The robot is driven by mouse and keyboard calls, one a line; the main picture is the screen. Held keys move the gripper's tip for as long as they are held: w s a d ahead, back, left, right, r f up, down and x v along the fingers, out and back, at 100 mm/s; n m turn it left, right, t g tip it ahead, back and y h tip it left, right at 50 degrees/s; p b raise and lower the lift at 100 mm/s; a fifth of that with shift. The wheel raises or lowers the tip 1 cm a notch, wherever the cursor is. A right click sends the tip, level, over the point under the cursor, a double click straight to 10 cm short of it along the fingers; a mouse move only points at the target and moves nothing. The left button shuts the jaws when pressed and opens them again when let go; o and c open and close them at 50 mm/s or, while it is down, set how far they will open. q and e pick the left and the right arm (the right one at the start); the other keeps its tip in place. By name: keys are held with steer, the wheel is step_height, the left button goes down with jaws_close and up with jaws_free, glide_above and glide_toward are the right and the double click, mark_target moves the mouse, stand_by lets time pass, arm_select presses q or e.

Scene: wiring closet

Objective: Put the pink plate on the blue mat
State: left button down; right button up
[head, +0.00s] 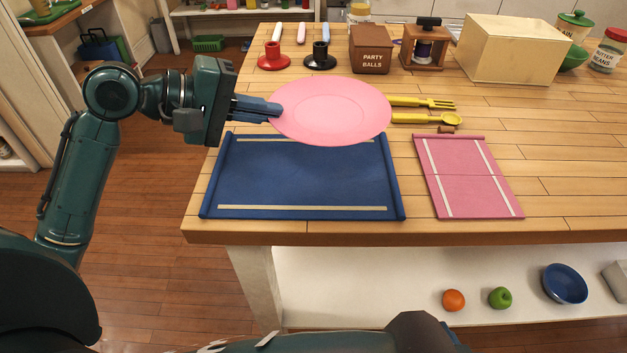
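The pink plate (335,110) is in the head view, above the far edge of the blue mat and covering part of it. My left gripper (272,109) comes in from the left and is shut on the plate's left rim. The plate looks held above the table, roughly level with a slight tilt. The blue mat (300,180) lies flat on the wooden table near its front left corner, with rolled edges and pale stripes. Its surface is bare. My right gripper does not show.
A pink mat (465,175) lies right of the blue one. A yellow fork (422,102) and yellow spoon (428,119) lie beside the plate. Candle holders (320,56), a Party Balls box (372,60) and a wooden box (525,50) stand behind. The table's right front (570,180) is clear.

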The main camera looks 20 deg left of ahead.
arm_select(q)
steer(key=shift+s+d+f, duration=0.2)
steer(key=shift+s+d, duration=0.2)
steer(key=shift+s, duration=0.05)
steer(key=b, duration=0.2)
glide_above(273, 181)
step_height(273, 181, down, 6)
steer(key=shift+r, duration=0.2)
steer(key=shift+w+f, duration=0.1)
steer(key=shift+f, duration=0.4)
step_height(273, 181, down, 2)
steer(key=shift+f, duration=0.2)
steer(key=shift+f+b, duration=0.3)
steer(key=shift+f, duration=0.15)
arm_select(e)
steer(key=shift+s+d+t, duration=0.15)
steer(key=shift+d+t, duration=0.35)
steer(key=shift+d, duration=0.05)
arm_select(q)
steer(key=shift+f, duration=0.1)
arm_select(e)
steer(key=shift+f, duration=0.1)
arm_select(q)
steer(key=c, duration=2)
jaws_free()
steer(key=shift+c, duration=0.2)
steer(key=shift+o, duration=0.5)
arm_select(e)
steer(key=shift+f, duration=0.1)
